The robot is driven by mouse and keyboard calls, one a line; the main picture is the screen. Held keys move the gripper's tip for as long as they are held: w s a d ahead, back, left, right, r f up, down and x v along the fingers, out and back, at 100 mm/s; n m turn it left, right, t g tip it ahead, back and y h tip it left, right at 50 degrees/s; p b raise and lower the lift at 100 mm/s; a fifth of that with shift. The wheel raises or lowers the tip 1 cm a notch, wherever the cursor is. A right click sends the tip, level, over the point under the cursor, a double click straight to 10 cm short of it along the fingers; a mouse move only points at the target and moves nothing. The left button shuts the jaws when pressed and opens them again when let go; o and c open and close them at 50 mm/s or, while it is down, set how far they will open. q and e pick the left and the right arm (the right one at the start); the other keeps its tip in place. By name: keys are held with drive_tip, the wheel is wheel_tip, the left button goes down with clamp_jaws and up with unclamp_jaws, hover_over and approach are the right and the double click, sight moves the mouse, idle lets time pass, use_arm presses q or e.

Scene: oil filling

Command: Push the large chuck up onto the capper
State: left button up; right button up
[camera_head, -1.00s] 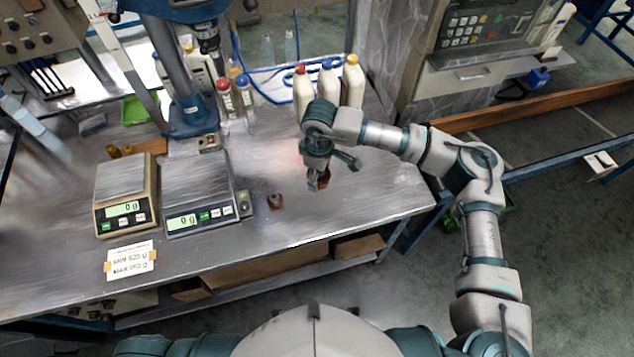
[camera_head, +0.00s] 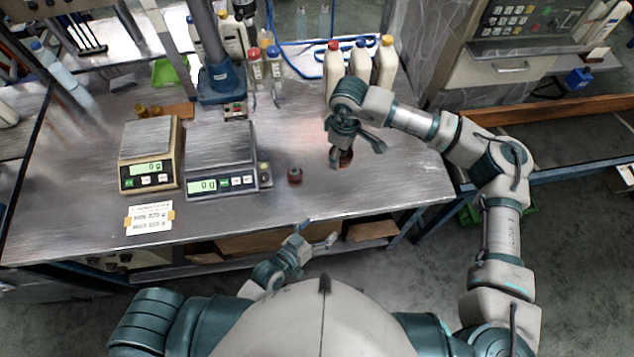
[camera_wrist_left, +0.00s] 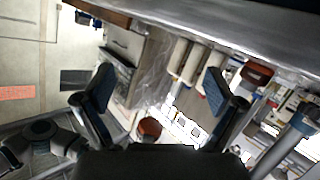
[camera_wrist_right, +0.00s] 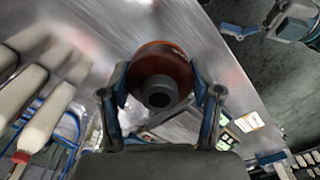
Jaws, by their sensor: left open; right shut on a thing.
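A large reddish-brown round chuck with a grey hub (camera_wrist_right: 158,72) sits between the fingers of my right gripper (camera_wrist_right: 160,90), which is shut on it. In the head view, my right gripper (camera_head: 342,150) is low at the table's right part, and the chuck (camera_head: 345,158) is partly hidden by it. I cannot tell whether the chuck touches the table. A smaller reddish-brown chuck (camera_head: 295,175) stands beside the right scale. My left gripper (camera_head: 318,237) is open and empty before the table's front edge.
Two scales (camera_head: 150,160) (camera_head: 222,165) stand on the left part of the metal table (camera_head: 260,213). Several bottles (camera_head: 360,65) stand behind my right gripper, and small red- and blue-capped bottles (camera_head: 265,68) stand by the column. The front right of the table is clear.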

use_arm(q)
drive_tip(key=w+r+m+t, duration=0.2)
drive_tip(key=w+r, duration=0.1)
drive_tip(key=r, duration=0.8)
drive_tip(key=t, duration=0.1)
approach(342, 156)
drive_tip(key=shift+m, duration=0.3)
drive_tip(key=x, duration=1.1)
drive_tip(key=shift+w, duration=0.25)
drive_tip(key=shift+h, duration=0.3)
drive_tip(key=c, duration=1.3)
drive_tip(key=shift+d, duration=0.1)
drive_tip(key=shift+c, duration=1.2)
use_arm(e)
drive_tip(key=o, duration=1.4)
drive_tip(key=shift+a, duration=0.15)
drive_tip(key=shift+o, duration=0.5)
